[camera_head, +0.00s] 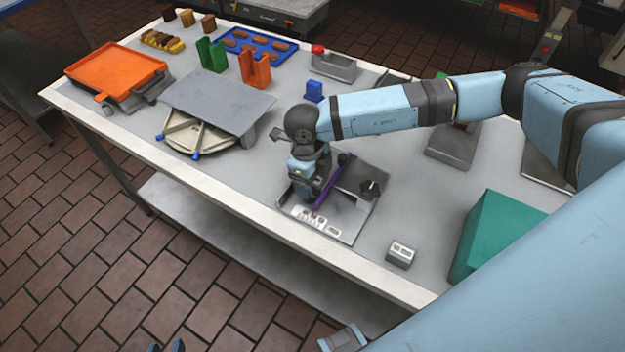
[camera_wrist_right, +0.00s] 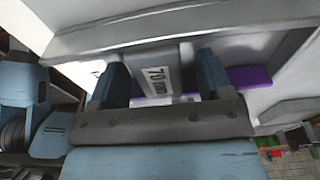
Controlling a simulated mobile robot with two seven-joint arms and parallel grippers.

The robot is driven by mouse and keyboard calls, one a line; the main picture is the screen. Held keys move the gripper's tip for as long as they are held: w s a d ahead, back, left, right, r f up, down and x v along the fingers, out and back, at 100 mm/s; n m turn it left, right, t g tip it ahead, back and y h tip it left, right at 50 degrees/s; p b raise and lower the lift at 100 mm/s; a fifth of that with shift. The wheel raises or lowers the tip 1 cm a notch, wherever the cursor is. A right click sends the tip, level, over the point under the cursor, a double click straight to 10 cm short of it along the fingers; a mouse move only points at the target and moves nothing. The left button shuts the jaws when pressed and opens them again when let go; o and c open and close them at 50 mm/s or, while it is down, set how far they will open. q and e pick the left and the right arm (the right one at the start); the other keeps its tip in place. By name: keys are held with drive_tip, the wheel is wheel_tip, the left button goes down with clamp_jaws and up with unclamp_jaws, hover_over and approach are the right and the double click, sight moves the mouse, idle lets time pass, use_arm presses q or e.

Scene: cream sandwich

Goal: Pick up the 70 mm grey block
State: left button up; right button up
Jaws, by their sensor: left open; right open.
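The 70 mm grey block (camera_wrist_right: 160,75) shows its printed "70 mm" label in the right wrist view. It stands between the two blue fingers of my right gripper (camera_wrist_right: 162,78), which is open. Contact between fingers and block cannot be made out. In the head view my right gripper (camera_head: 308,198) points down into a grey tray (camera_head: 352,232) at the table's front edge and hides the block there. My left gripper (camera_head: 165,348) shows only dark blue fingertips at the bottom edge, open, low and away from the table.
A purple bar (camera_head: 332,182) lies across the tray beside the right gripper. White labelled pieces (camera_head: 318,222) sit at the tray's front. A small grey block (camera_head: 400,254) and a green box (camera_head: 495,235) stand to the right. A grey plate (camera_head: 220,100) is to the left.

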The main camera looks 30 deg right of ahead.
drive_tip(key=c, duration=1.1)
drive_tip(key=shift+r, duration=0.1)
